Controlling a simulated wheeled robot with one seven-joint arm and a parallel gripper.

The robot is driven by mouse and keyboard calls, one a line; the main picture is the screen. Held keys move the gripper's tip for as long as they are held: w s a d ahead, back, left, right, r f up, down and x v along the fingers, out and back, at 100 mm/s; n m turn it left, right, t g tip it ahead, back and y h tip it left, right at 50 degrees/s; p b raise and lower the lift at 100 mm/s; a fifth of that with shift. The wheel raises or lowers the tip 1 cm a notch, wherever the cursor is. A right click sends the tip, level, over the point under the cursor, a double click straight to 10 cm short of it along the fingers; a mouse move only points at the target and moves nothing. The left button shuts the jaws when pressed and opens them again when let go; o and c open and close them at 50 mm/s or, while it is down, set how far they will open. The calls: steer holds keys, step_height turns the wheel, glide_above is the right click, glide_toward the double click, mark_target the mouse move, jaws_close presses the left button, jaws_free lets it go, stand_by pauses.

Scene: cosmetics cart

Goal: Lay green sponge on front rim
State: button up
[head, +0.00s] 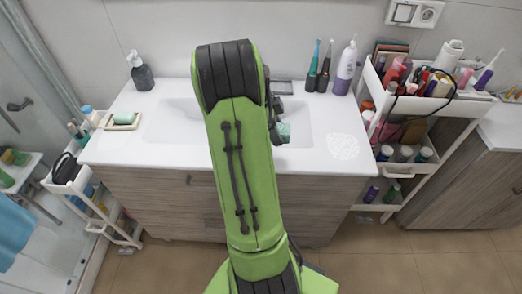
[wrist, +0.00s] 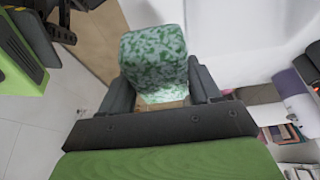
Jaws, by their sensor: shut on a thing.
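The green sponge (wrist: 155,62), mottled green and white, is between the two dark fingers of my gripper (wrist: 162,88) in the wrist view. The fingers are shut on its sides and its far end sticks out beyond them. In the head view the sponge (head: 284,133) shows just right of my arm, over the right part of the sink; my arm hides most of the gripper. The white front rim (head: 135,156) of the washbasin runs along the top of the wooden cabinet, partly behind my arm. How high the sponge is above the rim, I cannot tell.
A soap dish (head: 121,120) with a pale green block sits left of the basin. A dark soap pump (head: 142,73), toothbrushes and a white-purple bottle (head: 345,68) stand at the back. A loaded cart (head: 405,125) stands at right.

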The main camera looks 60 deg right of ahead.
mark_target(280, 158)
steer(key=f, duration=0.3)
steer(key=f+b, duration=0.1)
steer(key=f, duration=0.5)
steer(key=shift+s+f, duration=0.15)
steer(key=shift+s, duration=0.15)
steer(key=shift+f+b, duration=0.2)
steer(key=shift+b, duration=0.2)
steer(key=o, duration=1.1)
steer(key=shift+r, duration=0.1)
